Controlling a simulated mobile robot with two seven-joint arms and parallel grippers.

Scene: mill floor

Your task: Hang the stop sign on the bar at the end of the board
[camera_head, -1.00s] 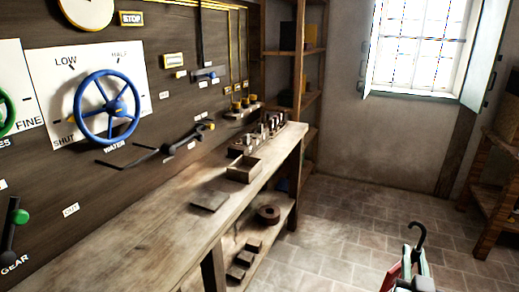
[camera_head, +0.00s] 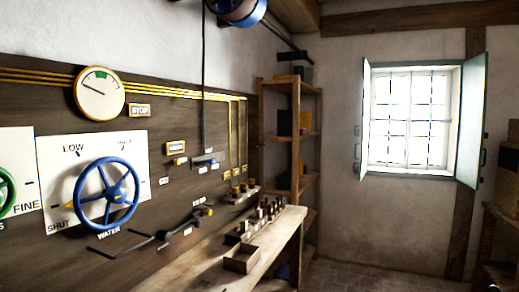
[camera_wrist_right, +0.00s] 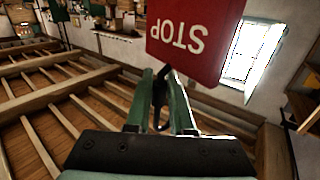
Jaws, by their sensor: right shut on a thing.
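The red stop sign (camera_wrist_right: 195,38) shows in the right wrist view, with its white STOP lettering upside down. My right gripper (camera_wrist_right: 168,82) is shut on the sign's dark hook (camera_wrist_right: 158,105), which sits between the green fingers. The sign extends beyond the fingertips. The dark board (camera_head: 150,165) fills the left of the head view. A short dark bar (camera_head: 294,56) juts out from the wall above the board's far end; I cannot tell for sure that it is the task's bar. Neither gripper shows in the head view now.
A blue handwheel (camera_head: 107,193), a round gauge (camera_head: 99,93) and levers are on the board. A wooden shelf (camera_head: 295,150) stands at the far end, left of the window (camera_head: 410,118).

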